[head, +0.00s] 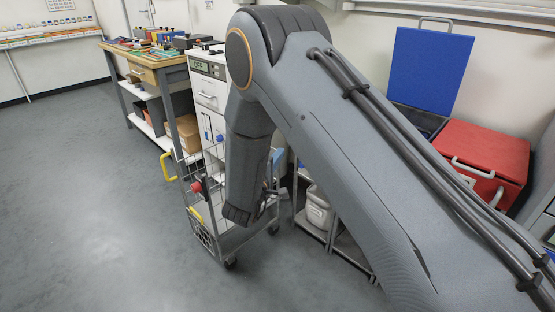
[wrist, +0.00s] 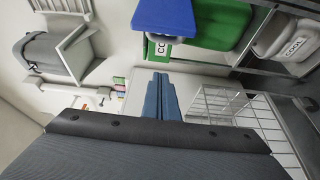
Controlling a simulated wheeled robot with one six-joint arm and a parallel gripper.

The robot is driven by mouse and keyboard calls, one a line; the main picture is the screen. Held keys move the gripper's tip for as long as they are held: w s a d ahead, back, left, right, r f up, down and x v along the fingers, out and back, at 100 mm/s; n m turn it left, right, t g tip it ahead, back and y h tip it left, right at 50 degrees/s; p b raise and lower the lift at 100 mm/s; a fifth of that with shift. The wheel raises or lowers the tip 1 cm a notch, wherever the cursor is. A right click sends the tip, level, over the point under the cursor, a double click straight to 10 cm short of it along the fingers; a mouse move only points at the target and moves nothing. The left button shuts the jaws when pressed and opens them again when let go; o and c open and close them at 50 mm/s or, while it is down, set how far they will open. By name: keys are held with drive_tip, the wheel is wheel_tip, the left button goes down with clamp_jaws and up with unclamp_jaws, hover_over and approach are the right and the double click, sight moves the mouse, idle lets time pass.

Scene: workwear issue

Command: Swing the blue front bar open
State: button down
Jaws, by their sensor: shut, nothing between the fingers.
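The wire-sided cart (head: 232,240) stands on the floor at mid-left in the head view, partly behind my arm. It has a red knob and yellow parts. I cannot pick out the blue front bar for certain; a small blue piece (head: 277,156) shows just right of my forearm, and my arm may hide the rest. White wire mesh (wrist: 268,122) shows at the right in the wrist view. My gripper (wrist: 161,85) appears there as two blue-grey fingers side by side, shut and empty, left of the mesh and apart from it. In the head view it is mostly hidden.
A workbench (head: 150,62) with tools stands behind the cart, beside a white cabinet (head: 208,92). A red chest (head: 485,150) and a blue panel (head: 430,68) are at the right. A green bin (wrist: 225,28) shows in the wrist view. The floor (head: 85,190) at left is clear.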

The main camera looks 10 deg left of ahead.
drive_tip(key=w+d, duration=0.3)
drive_tip(key=d, duration=0.1)
drive_tip(key=shift+w+d, duration=0.3)
drive_tip(key=shift+d, duration=0.1)
idle(0.4)
drive_tip(key=shift+s+d+p, duration=0.65)
drive_tip(key=shift+s+p, duration=0.25)
drive_tip(key=shift+p, duration=0.05)
